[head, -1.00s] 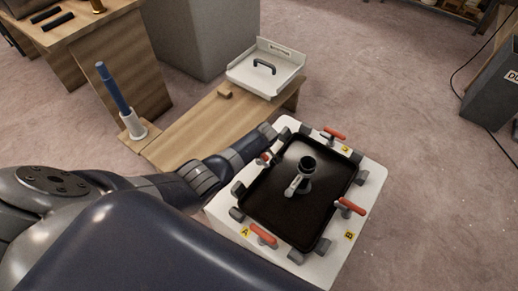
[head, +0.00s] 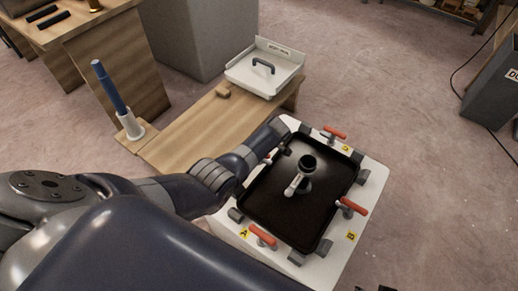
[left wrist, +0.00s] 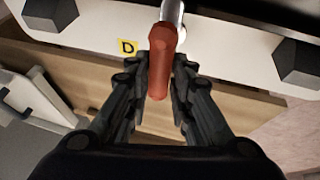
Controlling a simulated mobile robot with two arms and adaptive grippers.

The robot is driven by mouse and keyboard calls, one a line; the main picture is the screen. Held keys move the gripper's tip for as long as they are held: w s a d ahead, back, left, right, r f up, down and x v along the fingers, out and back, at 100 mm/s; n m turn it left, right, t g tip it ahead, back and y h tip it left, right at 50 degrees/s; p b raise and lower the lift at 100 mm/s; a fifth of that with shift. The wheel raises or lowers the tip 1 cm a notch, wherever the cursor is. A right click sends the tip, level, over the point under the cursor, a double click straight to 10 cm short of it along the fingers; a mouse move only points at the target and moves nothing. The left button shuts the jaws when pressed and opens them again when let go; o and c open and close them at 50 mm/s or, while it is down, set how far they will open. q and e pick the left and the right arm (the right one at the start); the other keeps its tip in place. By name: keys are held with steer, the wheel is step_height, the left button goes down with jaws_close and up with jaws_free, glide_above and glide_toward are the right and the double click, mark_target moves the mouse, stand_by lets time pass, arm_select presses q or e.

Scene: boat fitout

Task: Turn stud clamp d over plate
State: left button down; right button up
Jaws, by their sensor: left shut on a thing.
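Stud clamp D has a red handle (left wrist: 160,65) on a silver rod, beside the yellow D label (left wrist: 127,47) in the left wrist view. My left gripper (left wrist: 163,78) is shut on this handle, a finger on each side. In the head view the left gripper (head: 274,156) is at the plate's upper-left edge, and my arm hides most of clamp D. The black square plate (head: 275,205) lies on a white base (head: 367,200), with a dark round fitting (head: 306,165) at its middle. Small dark shapes at the bottom edge may be my right gripper.
Red-handled clamps A (head: 262,236), B (head: 352,206) and C (head: 335,133) stand around the plate, with grey blocks along its edges. A wooden bench (head: 185,130) behind carries a white tray (head: 240,80) and a blue-handled tool (head: 108,87).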

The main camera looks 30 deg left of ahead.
arm_select(q)
steer(key=shift+d, duration=0.1)
steer(key=c, duration=1.4)
jaws_free()
steer(key=shift+c, duration=0.2)
steer(key=v, duration=1.2)
